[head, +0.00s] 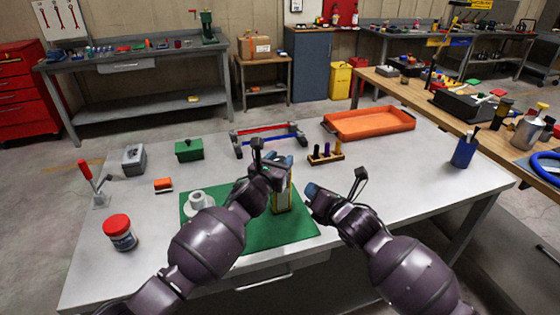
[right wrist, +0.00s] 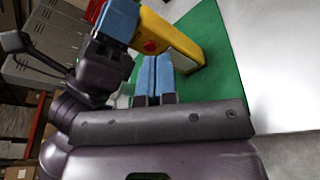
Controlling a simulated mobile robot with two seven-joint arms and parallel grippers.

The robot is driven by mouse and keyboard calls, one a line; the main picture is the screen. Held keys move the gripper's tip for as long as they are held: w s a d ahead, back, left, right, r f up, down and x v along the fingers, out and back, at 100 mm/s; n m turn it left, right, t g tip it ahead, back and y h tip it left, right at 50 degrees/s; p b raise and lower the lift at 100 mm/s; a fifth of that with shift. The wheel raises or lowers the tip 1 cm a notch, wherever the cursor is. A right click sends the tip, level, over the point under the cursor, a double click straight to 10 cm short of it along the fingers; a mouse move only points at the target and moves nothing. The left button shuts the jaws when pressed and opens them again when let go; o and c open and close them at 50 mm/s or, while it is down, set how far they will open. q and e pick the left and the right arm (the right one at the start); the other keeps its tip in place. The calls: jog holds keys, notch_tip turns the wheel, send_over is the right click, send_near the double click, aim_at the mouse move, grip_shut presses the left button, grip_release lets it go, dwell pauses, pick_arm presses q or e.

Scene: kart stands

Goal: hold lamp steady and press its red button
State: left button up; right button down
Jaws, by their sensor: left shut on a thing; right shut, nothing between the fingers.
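The yellow lamp (head: 283,198) stands on the green mat (head: 285,232), partly hidden behind my left gripper in the head view. In the right wrist view the yellow lamp body (right wrist: 178,42) shows its red button (right wrist: 150,46). My left gripper (head: 283,161) is shut on the lamp's upper part; its blue finger (right wrist: 117,20) shows against the lamp in the right wrist view. My right gripper (head: 312,189) is shut and empty, just right of the lamp. Its two blue fingertips (right wrist: 155,68) are together, close to the button; I cannot tell whether they touch the lamp.
A white spool (head: 199,202) sits on the mat's left part. A red-lidded jar (head: 120,235), green box (head: 189,150), small wooden rack (head: 326,155), orange tray (head: 369,124) and blue cup (head: 464,152) stand around. The table right of the mat is clear.

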jog(key=s+a+f+m+g+y, duration=0.2)
jog(key=s+a+m+g+y, duration=0.15)
jog(key=s+m+g, duration=0.35)
jog(key=w+a, duration=0.2)
jog(key=w, duration=0.7)
jog(key=shift+w+a+g, duration=0.3)
jog(key=shift+w, duration=0.1)
dwell(2.2)
pick_arm(q)
jog(key=shift+d, duration=0.15)
pick_arm(e)
jog(key=shift+w+a+m, duration=0.1)
jog(key=shift+w+m, duration=0.2)
jog(key=shift+a, duration=0.1)
